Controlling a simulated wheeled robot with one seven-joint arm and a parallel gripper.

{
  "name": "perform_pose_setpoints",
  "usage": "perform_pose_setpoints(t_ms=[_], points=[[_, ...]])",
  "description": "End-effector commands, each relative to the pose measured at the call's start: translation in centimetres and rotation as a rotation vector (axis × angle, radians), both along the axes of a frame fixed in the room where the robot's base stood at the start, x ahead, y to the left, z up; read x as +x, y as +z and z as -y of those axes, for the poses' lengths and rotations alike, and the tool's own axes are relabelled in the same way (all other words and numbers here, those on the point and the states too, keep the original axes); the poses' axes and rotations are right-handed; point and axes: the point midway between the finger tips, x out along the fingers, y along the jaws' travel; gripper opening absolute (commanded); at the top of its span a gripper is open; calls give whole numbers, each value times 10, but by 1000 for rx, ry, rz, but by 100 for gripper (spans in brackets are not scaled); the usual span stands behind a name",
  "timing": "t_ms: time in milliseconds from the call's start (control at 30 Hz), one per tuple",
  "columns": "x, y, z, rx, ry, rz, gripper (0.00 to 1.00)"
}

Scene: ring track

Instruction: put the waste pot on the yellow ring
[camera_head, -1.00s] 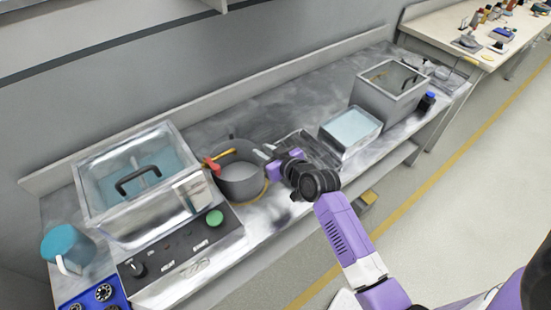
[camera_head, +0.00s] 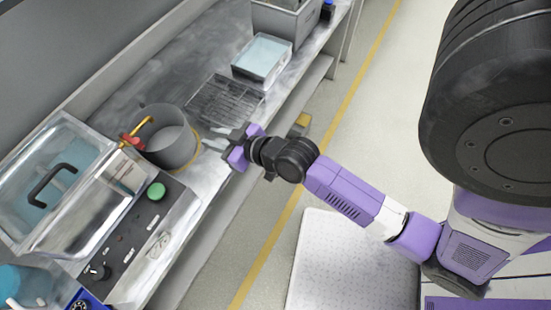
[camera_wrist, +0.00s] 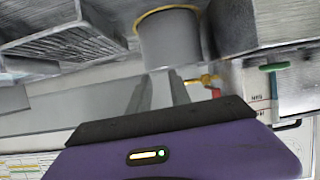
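The waste pot (camera_head: 168,143) is a grey round pot standing on the metal counter, beside the glass-lidded tank. The yellow ring (camera_head: 196,161) shows as a thin curve at the pot's base on its right side; the rest is hidden by the pot. In the wrist view, which is upside down, the ring (camera_wrist: 166,10) curves round the base of the pot (camera_wrist: 170,42). The pot looks upright and on the ring; I cannot tell if it is exactly centred. My gripper (camera_head: 209,143) is open beside the pot's right side, its two fingers (camera_wrist: 158,82) apart with nothing between them.
A red and yellow tap (camera_head: 135,138) reaches over the pot's left rim. The lidded tank (camera_head: 62,190) and a panel with a green button (camera_head: 156,191) are at left. A drain grate (camera_head: 222,101) and a water tray (camera_head: 262,60) lie beyond.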

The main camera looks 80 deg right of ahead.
Motion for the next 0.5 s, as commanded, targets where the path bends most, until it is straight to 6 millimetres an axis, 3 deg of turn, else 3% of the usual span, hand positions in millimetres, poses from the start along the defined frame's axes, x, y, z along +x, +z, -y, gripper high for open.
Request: perform_pose_setpoints(t_ms=[33,233,500], points=[[-21,-3,-18,-5,16,-7,24],[-88,15,-72,-23,80,24,24],[-166,67,-130,-9,191,82,24]])
